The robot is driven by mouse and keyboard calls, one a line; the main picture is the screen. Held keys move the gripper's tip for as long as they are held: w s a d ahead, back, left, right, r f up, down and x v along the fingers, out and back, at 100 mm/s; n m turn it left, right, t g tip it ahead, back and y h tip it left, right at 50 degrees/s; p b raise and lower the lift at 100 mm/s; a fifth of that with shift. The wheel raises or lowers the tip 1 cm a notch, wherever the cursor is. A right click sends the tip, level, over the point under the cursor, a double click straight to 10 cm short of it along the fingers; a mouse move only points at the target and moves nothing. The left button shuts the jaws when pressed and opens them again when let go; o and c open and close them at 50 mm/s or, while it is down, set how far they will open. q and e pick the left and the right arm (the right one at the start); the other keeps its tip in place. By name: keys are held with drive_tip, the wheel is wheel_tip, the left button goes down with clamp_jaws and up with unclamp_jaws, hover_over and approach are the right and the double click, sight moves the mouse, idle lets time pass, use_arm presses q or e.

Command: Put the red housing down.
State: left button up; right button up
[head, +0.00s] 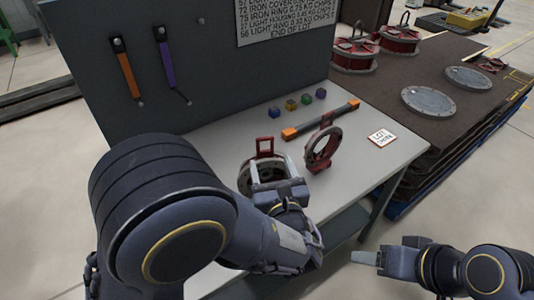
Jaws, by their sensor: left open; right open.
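A red housing (245,178), a dark ring with an upright red loop on top, sits on the light grey bench top. My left gripper (276,171) is open right over it, its two fingers spread on either side near the red loop. My gripper and arm hide part of this housing, and I cannot tell whether the fingers touch it. A second red ring-shaped part (312,158) stands upright on the bench just to the right, apart from the gripper. My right gripper (358,257) is open and empty, low in front of the bench at the right.
A grey panel (190,70) rises behind. At right, a brown-topped stack (440,115) carries red housings (353,57) and grey discs (428,101).

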use_arm(q)
drive_tip(key=shift+s+d, duration=0.2)
drive_tip(key=shift+s, duration=0.9)
drive_tip(key=shift+s+d, duration=0.2)
drive_tip(key=shift+s, duration=0.9)
drive_tip(key=shift+s, duration=0.1)
